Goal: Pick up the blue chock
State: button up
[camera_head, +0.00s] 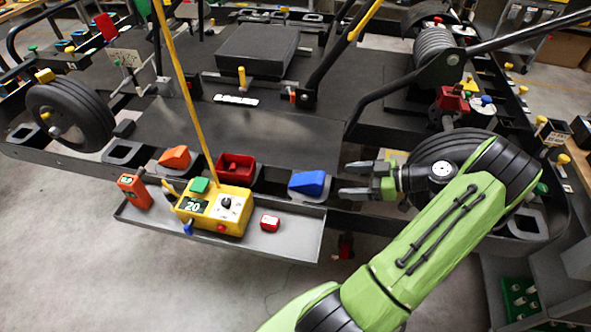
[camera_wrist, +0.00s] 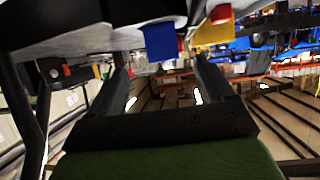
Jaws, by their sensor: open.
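The blue chock (camera_head: 308,183) is a wedge-shaped block in a dark holder along the kart's near side rail. It also shows in the wrist view (camera_wrist: 162,42), ahead of the space between my fingers. My gripper (camera_head: 344,180) is just right of the chock in the head view, with its two fingers apart and pointing left towards it. A small gap shows between the fingertips and the chock. The gripper is empty; its fingers also show in the wrist view (camera_wrist: 160,66).
Left of the chock are a red open bin (camera_head: 236,165), an orange wedge (camera_head: 175,158) and a yellow box (camera_head: 226,210) with a slanted yellow rod. A grey tray (camera_head: 290,240) lies below. A kart wheel (camera_head: 440,150) stands behind my gripper.

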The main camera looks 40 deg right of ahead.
aim_at(311, 182)
jog(key=b+x, duration=0.1)
jog(key=x, duration=1)
jog(key=shift+w+a, duration=0.2)
jog(key=shift+a, duration=0.1)
jog(key=shift+s, duration=0.1)
jog(key=shift+c, duration=0.6)
jog(key=c, duration=1)
